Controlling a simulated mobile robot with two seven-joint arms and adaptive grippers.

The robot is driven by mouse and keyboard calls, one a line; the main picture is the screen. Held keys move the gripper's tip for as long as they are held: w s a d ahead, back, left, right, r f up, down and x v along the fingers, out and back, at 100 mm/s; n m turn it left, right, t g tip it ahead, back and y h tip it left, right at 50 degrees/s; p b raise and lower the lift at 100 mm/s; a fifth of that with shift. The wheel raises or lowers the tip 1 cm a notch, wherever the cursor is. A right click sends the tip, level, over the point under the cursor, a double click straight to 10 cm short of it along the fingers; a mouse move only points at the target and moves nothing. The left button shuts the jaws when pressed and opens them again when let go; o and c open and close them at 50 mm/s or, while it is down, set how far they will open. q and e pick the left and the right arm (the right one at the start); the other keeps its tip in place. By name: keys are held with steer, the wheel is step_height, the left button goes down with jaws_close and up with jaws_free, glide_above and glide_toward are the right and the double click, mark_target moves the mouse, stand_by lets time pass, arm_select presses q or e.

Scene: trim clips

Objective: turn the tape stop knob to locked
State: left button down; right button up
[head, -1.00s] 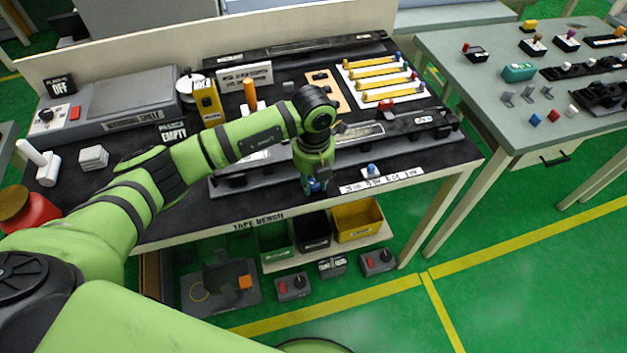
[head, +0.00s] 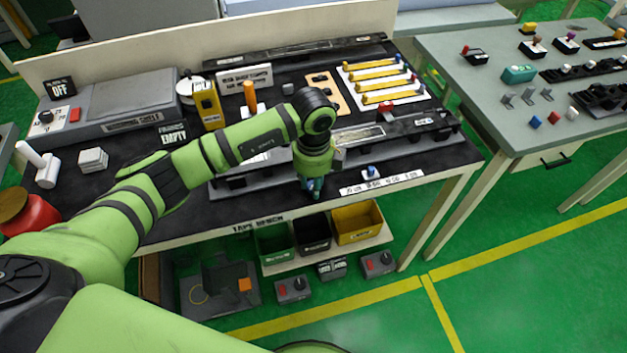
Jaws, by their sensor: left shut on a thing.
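My left gripper (head: 314,187) points down at the front edge of the black tape bench (head: 215,205). It is shut on a small blue knob, which it mostly hides; only a bit of blue shows between the fingers. I cannot read which way this knob points. A second small blue knob (head: 371,171) stands on a white base to the right of the gripper, apart from it, behind a white label strip. My right gripper is not in view.
Yellow strips (head: 374,72) lie on a white board further back. Bins (head: 357,220) stand under the bench. A grey-green table (head: 490,100) is at right.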

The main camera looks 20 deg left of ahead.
arm_select(q)
steer(key=n+p, duration=0.1)
steer(key=n, duration=0.3)
steer(key=shift+s+n, duration=0.1)
steer(key=shift+n, duration=0.2)
steer(key=n+p, duration=0.1)
steer(key=n, duration=0.3)
steer(key=shift+n, duration=0.3)
steer(key=c, duration=0.9)
jaws_free()
steer(key=shift+c, duration=0.2)
steer(key=shift+r, duration=0.25)
step_height(320, 180, up, 8)
steer(key=shift+f, duration=0.25)
